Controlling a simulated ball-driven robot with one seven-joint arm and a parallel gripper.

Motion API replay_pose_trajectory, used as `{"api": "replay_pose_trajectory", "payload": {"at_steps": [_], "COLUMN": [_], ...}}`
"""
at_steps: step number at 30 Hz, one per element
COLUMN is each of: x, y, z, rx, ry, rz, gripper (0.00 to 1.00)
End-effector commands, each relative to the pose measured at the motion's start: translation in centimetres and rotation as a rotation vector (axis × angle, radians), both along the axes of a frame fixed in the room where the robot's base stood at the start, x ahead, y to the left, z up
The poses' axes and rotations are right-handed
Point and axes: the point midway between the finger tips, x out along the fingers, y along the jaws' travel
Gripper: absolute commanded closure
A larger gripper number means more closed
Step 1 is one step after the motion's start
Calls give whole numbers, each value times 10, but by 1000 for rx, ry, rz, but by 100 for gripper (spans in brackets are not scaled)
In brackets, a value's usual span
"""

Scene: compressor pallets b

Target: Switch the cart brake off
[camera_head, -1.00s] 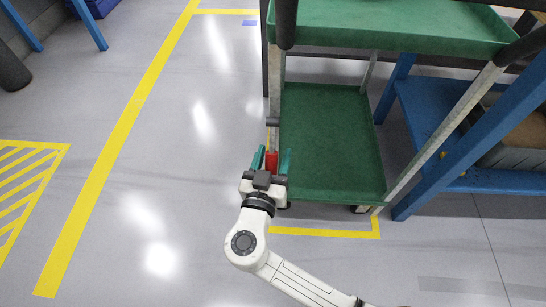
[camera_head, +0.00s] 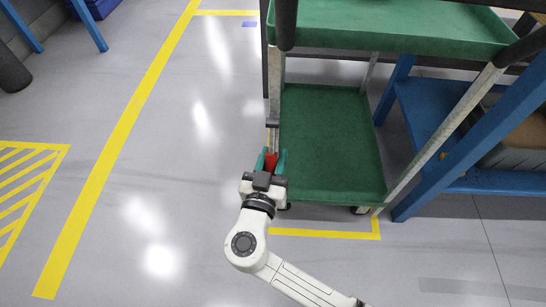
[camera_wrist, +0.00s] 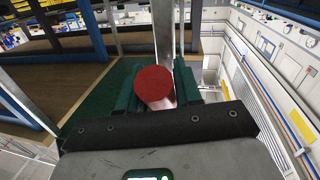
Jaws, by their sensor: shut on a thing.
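The cart (camera_head: 335,140) has a green upper tray and a green lower shelf on grey metal posts. The brake has a red handle (camera_head: 270,161) at the cart's near left post, just left of the lower shelf. My gripper (camera_head: 270,160) has its green fingers shut on the red handle, one on each side. In the wrist view the round red end of the handle (camera_wrist: 154,82) sits between the fingers (camera_wrist: 155,90). The rest of the brake is hidden behind the handle and my gripper.
A blue bench (camera_head: 440,120) stands close on the cart's right. Yellow floor lines (camera_head: 325,233) run in front of the cart and down the left (camera_head: 110,150). The grey floor (camera_head: 180,180) to the left is free.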

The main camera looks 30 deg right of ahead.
Motion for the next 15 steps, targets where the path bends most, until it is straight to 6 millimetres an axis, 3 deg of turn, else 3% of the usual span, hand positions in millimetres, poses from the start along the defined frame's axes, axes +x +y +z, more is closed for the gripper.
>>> {"api": "replay_pose_trajectory", "payload": {"at_steps": [15], "x": [-10], "y": [7], "z": [14], "rx": [87], "ry": [117], "rz": [1], "gripper": [100]}}
